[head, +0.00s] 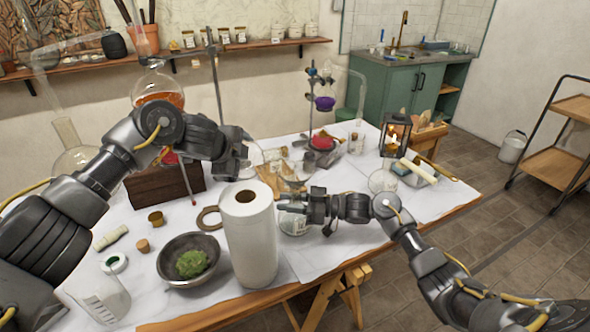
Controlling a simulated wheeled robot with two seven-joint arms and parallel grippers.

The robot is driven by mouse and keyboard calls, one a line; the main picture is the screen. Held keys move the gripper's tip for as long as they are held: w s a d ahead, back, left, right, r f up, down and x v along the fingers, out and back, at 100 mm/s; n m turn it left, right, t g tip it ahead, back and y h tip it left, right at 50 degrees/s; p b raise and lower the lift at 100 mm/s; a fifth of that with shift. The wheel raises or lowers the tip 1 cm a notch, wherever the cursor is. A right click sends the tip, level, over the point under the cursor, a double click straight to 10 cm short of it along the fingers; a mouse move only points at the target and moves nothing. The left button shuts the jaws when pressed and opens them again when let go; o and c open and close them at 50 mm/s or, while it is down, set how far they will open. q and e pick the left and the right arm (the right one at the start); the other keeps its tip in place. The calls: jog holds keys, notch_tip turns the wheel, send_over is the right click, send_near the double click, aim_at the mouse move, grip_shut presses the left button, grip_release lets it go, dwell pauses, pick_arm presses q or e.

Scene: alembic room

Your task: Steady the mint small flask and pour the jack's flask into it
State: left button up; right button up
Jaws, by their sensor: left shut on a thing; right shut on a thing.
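My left gripper (242,158) is shut on a clear glass vessel (254,156), apparently the jack's flask, held above the middle of the table. My fingers hide part of it, and I cannot tell its tilt or contents. My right gripper (285,204) is lower and nearer, just right of the paper roll. It is shut on a small clear glass flask (294,224), apparently the mint one, with pale markings low on its side. The fingers cover its upper part, and no mint colour is clear. The two vessels are apart, the left one higher and farther back.
A white paper roll (249,236) stands close to my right gripper. A dark bowl with green moss (192,263) is left of it. A wooden block (163,187) and orange flask (158,88) are behind my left arm. A lit lantern (394,136) stands back right.

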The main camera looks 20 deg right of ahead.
pick_arm(q)
jog(key=shift+f+n+g+h, duration=0.4)
jog(key=shift+f+n+h, duration=0.1)
jog(key=shift+f+h, duration=0.3)
pick_arm(e)
jog(key=shift+s+f, duration=0.1)
jog(key=shift+f, duration=0.3)
pick_arm(q)
jog(key=shift+w+a+f+n+g+h, duration=0.15)
jog(key=shift+f+n+g+h, duration=0.1)
jog(key=shift+f+h, duration=0.15)
jog(key=shift+w+a+f+n+g+h, duration=0.1)
jog(key=shift+a+f+n+g+h, duration=0.05)
jog(key=shift+f+n+h, duration=0.2)
jog(key=shift+a+f+n+h, duration=0.1)
jog(key=shift+f+n+h, duration=0.2)
jog(key=shift+f+h, duration=0.3)
jog(key=shift+s+d+f+n+g+h, duration=0.1)
jog(key=shift+f+n+g+h, duration=0.2)
jog(key=shift+h, duration=0.25)
jog(key=shift+d+f+n+g+h, duration=0.1)
jog(key=shift+f+n+g+h, duration=0.15)
jog(key=shift+h, duration=0.25)
jog(key=shift+s+d+f+n+h, duration=0.2)
jog(key=shift+d+f+n+h, duration=0.1)
jog(key=shift+n+h, duration=0.5)
jog(key=n+h, duration=0.1)
jog(key=s+d+n+h, duration=0.1)
jog(key=shift+d+h, duration=0.3)
